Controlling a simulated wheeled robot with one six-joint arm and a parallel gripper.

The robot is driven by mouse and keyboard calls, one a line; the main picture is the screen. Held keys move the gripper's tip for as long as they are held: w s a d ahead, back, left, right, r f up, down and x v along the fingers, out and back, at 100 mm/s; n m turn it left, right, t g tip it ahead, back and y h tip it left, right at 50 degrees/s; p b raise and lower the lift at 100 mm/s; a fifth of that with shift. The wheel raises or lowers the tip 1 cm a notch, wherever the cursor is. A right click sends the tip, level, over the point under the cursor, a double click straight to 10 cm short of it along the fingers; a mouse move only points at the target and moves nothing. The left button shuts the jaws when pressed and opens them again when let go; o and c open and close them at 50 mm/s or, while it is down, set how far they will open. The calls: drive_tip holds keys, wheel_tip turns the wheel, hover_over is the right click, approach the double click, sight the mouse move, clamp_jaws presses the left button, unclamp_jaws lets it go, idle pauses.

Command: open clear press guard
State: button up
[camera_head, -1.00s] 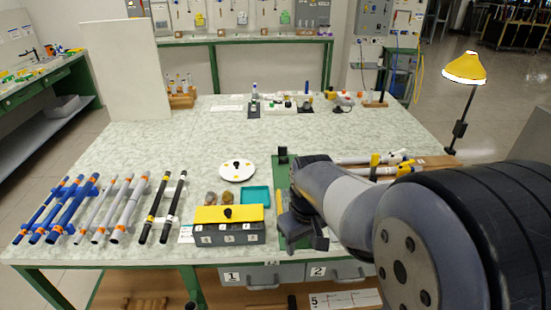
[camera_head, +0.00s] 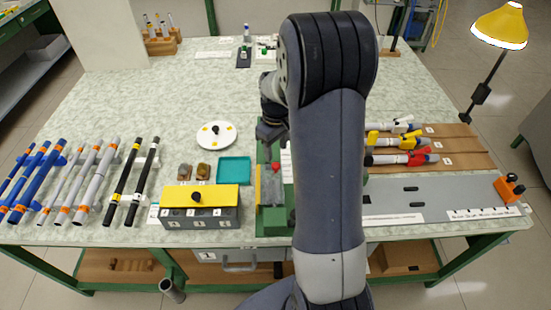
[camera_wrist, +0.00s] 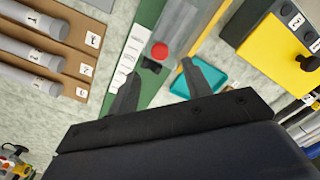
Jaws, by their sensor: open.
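The press (camera_head: 262,222) has a green base and stands at the table's front middle, partly hidden behind my arm. Its clear guard (camera_head: 271,187) looks like a greyish see-through cover, with a red knob (camera_head: 276,167) at its far end. In the wrist view the guard (camera_wrist: 178,22) lies over the green base (camera_wrist: 150,12), and the red knob (camera_wrist: 160,49) shows just beyond my fingertips. My gripper (camera_wrist: 159,72) is open and empty, with its fingers to either side of the knob's line. In the head view my gripper (camera_head: 270,131) is over the press's far end.
A yellow-lidded box (camera_head: 200,205), a teal tray (camera_head: 234,170) and a white disc (camera_head: 216,135) stand left of the press. Blue, grey and black rods lie farther left. Wooden racks (camera_head: 455,158) with tools lie at right. The back middle table is mostly clear.

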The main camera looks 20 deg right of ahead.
sight(276, 165)
wheel_tip(276, 165, down, 7)
drive_tip(key=shift+r+p, duration=0.2)
drive_tip(key=shift+p, duration=0.1)
clamp_jaws()
idle(0.5)
